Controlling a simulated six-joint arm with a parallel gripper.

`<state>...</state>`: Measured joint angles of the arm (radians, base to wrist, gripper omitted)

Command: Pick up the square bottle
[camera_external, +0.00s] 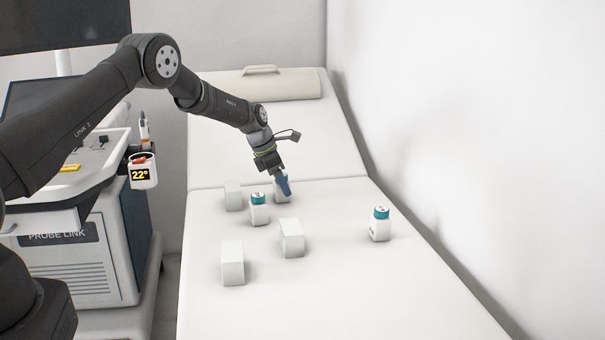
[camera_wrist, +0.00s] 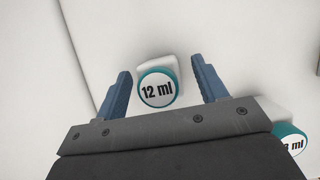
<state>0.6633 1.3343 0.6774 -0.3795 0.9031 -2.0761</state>
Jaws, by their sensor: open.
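My gripper (camera_external: 284,187) is open above the far part of the white couch. In the wrist view my gripper (camera_wrist: 161,66) has its two blue fingers on either side of a white bottle (camera_wrist: 158,63) with a squarish body. Its round cap has a teal rim and reads "12 ml". The fingers look apart from it. In the external view this bottle (camera_external: 278,195) is mostly hidden behind the fingers. A second white bottle (camera_external: 259,215) with a teal cap stands just left and nearer. A third teal-capped bottle (camera_external: 380,230) stands alone at the right.
White blocks stand on the couch (camera_external: 330,300): one left of my gripper (camera_external: 233,196), one in the middle (camera_external: 292,239) and one at the front (camera_external: 232,264). Another teal cap (camera_wrist: 291,138) shows at the wrist view's lower right. A wall borders the right side.

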